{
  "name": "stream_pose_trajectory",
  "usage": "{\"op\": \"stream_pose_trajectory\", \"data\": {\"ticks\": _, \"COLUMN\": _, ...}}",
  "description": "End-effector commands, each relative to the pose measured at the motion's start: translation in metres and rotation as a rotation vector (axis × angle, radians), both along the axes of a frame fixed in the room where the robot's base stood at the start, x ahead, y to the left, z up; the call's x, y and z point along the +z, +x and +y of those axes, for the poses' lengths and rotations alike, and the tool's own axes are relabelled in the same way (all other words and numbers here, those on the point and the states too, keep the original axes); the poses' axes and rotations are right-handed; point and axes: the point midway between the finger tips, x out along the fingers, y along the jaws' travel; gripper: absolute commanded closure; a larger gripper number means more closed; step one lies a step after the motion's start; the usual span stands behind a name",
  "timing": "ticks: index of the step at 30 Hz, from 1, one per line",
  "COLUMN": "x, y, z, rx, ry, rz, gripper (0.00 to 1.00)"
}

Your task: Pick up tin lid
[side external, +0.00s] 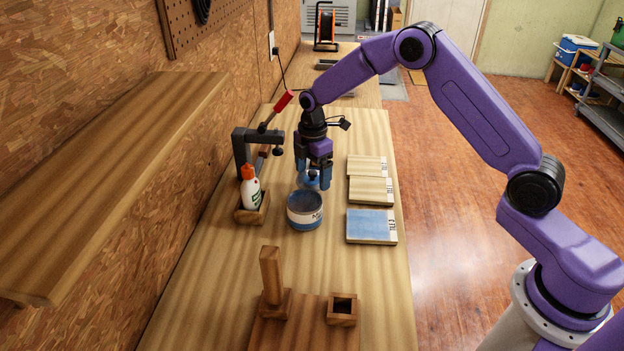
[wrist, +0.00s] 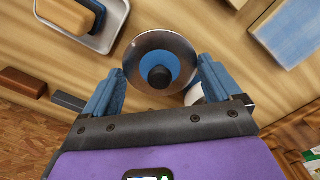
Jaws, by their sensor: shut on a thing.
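The tin lid is a round disc with a shiny rim, a blue centre and a dark knob in the wrist view (wrist: 178,66). My gripper (wrist: 160,70) is shut on it, with one blue finger on each side. In the side view the lid (side external: 311,183) shows small and blue between the fingertips of my gripper (side external: 313,184). It is just above and behind the tin (side external: 304,213), a round can with a blue band and a pale label. The fingers partly hide the lid there, so the gap between lid and tin is hard to judge.
Labelled boards lie right of the tin, the nearest one blue (side external: 371,225). A white glue bottle (side external: 250,188) stands in a wooden holder at left, beside a dark clamp (side external: 242,150). A wooden post (side external: 270,275) rises in front. A wall shelf (side external: 110,170) overhangs the left.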

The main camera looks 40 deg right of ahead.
Motion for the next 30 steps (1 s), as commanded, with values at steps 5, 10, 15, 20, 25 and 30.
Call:
{"op": "stream_pose_trajectory", "data": {"ticks": 5, "x": 0.023, "y": -0.020, "z": -0.003, "rx": 0.000, "ry": 0.000, "rz": 0.001, "gripper": 0.38}}
{"op": "stream_pose_trajectory", "data": {"ticks": 10, "x": 0.046, "y": -0.039, "z": -0.005, "rx": 0.000, "ry": 0.000, "rz": 0.000, "gripper": 0.38}}
{"op": "stream_pose_trajectory", "data": {"ticks": 15, "x": 0.065, "y": -0.068, "z": -0.008, "rx": 0.000, "ry": 0.000, "rz": 0.002, "gripper": 0.38}}
{"op": "stream_pose_trajectory", "data": {"ticks": 20, "x": 0.077, "y": -0.097, "z": -0.011, "rx": 0.001, "ry": 0.000, "rz": 0.001, "gripper": 0.38}}
{"op": "stream_pose_trajectory", "data": {"ticks": 25, "x": 0.087, "y": -0.119, "z": -0.014, "rx": -0.001, "ry": 0.000, "rz": 0.002, "gripper": 0.38}}
{"op": "stream_pose_trajectory", "data": {"ticks": 30, "x": 0.092, "y": -0.132, "z": -0.015, "rx": 0.001, "ry": -0.001, "rz": 0.002, "gripper": 0.38}}
